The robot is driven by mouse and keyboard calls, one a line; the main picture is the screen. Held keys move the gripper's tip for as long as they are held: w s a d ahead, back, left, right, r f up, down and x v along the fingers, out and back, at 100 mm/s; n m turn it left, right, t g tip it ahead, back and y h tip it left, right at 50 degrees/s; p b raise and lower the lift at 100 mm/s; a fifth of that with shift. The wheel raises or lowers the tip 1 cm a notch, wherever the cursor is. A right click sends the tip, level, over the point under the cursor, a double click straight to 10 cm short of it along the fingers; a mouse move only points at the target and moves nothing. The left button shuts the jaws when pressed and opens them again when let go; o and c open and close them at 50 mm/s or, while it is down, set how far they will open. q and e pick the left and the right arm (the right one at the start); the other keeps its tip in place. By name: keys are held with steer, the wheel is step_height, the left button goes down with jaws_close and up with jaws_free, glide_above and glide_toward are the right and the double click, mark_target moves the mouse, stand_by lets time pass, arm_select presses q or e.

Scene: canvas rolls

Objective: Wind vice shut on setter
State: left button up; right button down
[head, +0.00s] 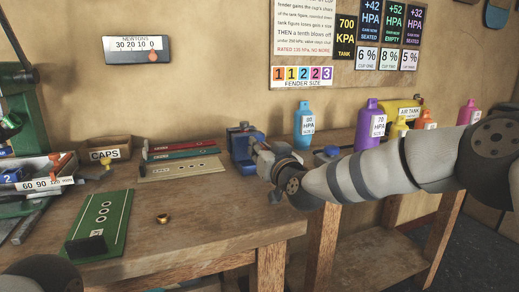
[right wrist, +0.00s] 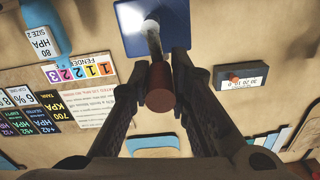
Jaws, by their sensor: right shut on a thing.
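The blue vice (head: 240,150) stands at the back of the wooden bench, near its right end. My right arm reaches in from the right, and my right gripper (head: 263,150) is at the vice. In the right wrist view its fingers (right wrist: 158,85) are shut on the reddish-brown end of the vice handle (right wrist: 160,92). A pale metal rod runs from that end to the blue vice body (right wrist: 178,22). I cannot make out a setter or how far apart the jaws are. My left gripper is not in view.
A green board (head: 112,222) with a dark block lies at front left, beside a small brass piece (head: 162,219). A CAPS box (head: 108,151) and a pale strip board (head: 180,169) lie behind. A blue bottle (head: 304,128) and a purple bottle (head: 369,128) stand right of the vice.

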steer(key=c, duration=1.5)
jaws_free()
steer(key=v, duration=1.2)
